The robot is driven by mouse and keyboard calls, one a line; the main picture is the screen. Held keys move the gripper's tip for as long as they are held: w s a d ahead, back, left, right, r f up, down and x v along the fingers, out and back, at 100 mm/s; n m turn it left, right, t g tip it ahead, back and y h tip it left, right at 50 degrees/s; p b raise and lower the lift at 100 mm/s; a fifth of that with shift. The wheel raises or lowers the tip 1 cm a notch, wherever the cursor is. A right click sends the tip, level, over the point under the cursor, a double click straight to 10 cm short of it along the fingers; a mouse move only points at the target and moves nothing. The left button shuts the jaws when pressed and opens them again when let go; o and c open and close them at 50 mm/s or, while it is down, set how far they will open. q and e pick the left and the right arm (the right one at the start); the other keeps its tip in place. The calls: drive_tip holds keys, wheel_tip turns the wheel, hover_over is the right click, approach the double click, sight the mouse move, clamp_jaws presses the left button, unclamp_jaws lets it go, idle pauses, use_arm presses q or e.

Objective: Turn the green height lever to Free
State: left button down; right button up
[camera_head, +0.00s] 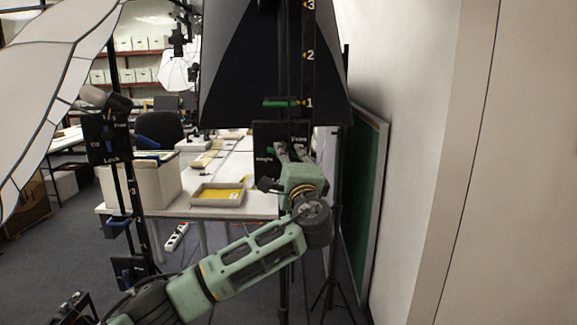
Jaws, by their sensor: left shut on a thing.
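A black lever plate (264,132) sits on the dark upright post of the nearer light stand, in the middle of the head view. I read "Free" at its upper right and "Height" at its left. My left gripper (289,151) is in front of the lower part of this plate, its fingers pointing up and away. It is shut on the green height lever, which its fingers and body mostly hide, so the lever's exact angle cannot be told. A green bar (282,103) crosses the post above, level with mark 1 of the scale. My right gripper is not in view.
A second stand at left carries a black plate (108,139) marked Tilt, Free and Lock, with a blue lever. A big black softbox (235,75) hangs above. A white table (212,212) with trays lies behind. A green board (361,190) leans at the right wall.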

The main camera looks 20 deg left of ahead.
use_arm(q)
drive_tip(key=shift+d+n+b, duration=0.15)
drive_tip(key=shift+n+b, duration=0.55)
drive_tip(key=shift+n, duration=0.2)
drive_tip(key=shift+r+n+g, duration=0.25)
drive_tip(key=shift+n+g, duration=0.05)
drive_tip(key=shift+n, duration=0.2)
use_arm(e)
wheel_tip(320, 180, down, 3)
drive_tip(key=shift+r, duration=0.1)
use_arm(q)
drive_tip(key=c, duration=1.8)
unclamp_jaws()
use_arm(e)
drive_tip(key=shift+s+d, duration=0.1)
use_arm(q)
drive_tip(key=v, duration=1.2)
